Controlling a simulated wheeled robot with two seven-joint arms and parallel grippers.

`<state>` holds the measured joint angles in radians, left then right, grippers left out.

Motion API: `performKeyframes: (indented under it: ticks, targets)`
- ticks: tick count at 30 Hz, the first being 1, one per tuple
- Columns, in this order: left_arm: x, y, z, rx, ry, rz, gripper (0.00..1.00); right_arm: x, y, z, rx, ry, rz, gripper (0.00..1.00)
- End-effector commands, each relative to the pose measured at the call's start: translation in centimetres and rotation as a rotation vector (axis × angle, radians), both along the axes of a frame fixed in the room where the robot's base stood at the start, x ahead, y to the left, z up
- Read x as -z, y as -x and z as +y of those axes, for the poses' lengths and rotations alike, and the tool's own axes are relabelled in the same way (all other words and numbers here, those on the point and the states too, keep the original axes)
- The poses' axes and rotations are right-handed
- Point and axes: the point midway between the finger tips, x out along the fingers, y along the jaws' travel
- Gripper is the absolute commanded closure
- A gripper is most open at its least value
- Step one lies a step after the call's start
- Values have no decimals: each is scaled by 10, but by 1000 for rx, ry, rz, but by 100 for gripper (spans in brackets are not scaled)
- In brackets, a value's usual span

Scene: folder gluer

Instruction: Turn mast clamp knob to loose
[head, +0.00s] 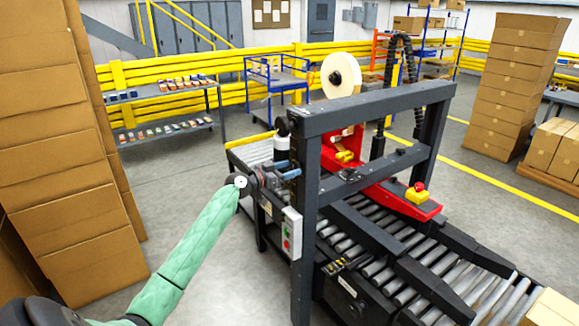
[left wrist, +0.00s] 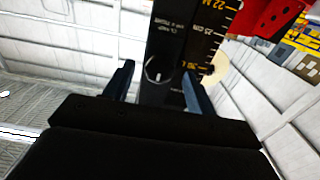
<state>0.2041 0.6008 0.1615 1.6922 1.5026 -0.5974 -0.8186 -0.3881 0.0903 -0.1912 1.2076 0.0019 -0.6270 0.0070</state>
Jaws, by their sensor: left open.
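The mast clamp knob (left wrist: 155,70) shows in the left wrist view as a dark round knob with a white pointer line. It sits on the black mast (left wrist: 178,40), which bears a yellow scale and small white lettering. My left gripper (left wrist: 158,70) is open, with one blue finger on each side of the knob in this view. Gaps show between fingers and knob; I cannot tell the remaining depth. In the head view my left gripper (head: 288,170) is beside the machine's left post (head: 307,215). The knob cannot be made out there. My right gripper is out of view.
A button box (head: 291,233) with green and red buttons is just below my left gripper. Stacked cartons (head: 60,140) stand at left. Grey floor (head: 185,185) is clear behind my left arm.

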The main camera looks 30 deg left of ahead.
Motion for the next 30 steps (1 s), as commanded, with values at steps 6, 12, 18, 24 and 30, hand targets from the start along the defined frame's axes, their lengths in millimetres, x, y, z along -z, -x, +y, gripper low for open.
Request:
performKeyframes:
  ticks: [6,12,18,24,30]
  targets:
    - [1,-6,-3,0,1,1,44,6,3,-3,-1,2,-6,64]
    - [1,-6,-3,0,0,1,44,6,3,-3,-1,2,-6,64]
    - [1,-6,-3,0,0,1,73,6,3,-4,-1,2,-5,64]
    - [1,-6,-3,0,2,1,88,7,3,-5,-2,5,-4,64]
    - [1,-6,-3,0,32,13,88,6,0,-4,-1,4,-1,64]
